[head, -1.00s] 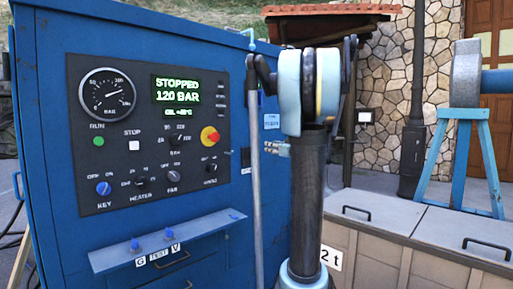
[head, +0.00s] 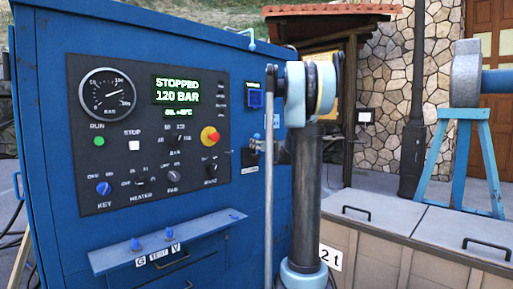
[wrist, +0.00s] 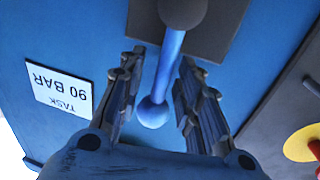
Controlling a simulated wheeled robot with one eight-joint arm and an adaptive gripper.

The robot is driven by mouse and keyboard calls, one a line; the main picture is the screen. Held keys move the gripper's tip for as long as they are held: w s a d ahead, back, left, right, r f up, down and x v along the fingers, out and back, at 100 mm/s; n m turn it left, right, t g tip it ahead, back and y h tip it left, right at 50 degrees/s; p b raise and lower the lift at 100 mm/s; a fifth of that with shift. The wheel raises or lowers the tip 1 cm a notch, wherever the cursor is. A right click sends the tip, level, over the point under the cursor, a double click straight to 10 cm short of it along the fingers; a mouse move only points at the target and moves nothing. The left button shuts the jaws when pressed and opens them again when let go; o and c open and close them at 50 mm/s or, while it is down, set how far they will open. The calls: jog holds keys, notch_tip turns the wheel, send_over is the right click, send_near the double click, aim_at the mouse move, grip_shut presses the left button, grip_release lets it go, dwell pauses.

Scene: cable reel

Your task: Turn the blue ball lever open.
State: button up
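The blue ball lever (wrist: 171,52) shows in the wrist view. It runs from a dark round pivot (wrist: 182,10) on a dark plate at the top down to a blue ball end (wrist: 152,113). My gripper (wrist: 162,62) is open. Its two fingers stand on either side of the lever, with a visible gap to the ball on both sides. I see no contact, but the depth between fingertips and lever is hard to judge. In the head view my arm stands in front of the cabinet's right part, and the gripper and lever cannot be made out clearly.
The blue cabinet's control panel (head: 148,130) has a display reading STOPPED 120 BAR. A red and yellow knob (head: 210,136) is at its right, also in the wrist view (wrist: 302,143). A white label (wrist: 59,88) reads TASK 90 BAR. A shelf (head: 167,240) juts out below.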

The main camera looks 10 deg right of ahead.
grip_shut()
jog(key=shift+w, duration=0.15)
dwell(0.4)
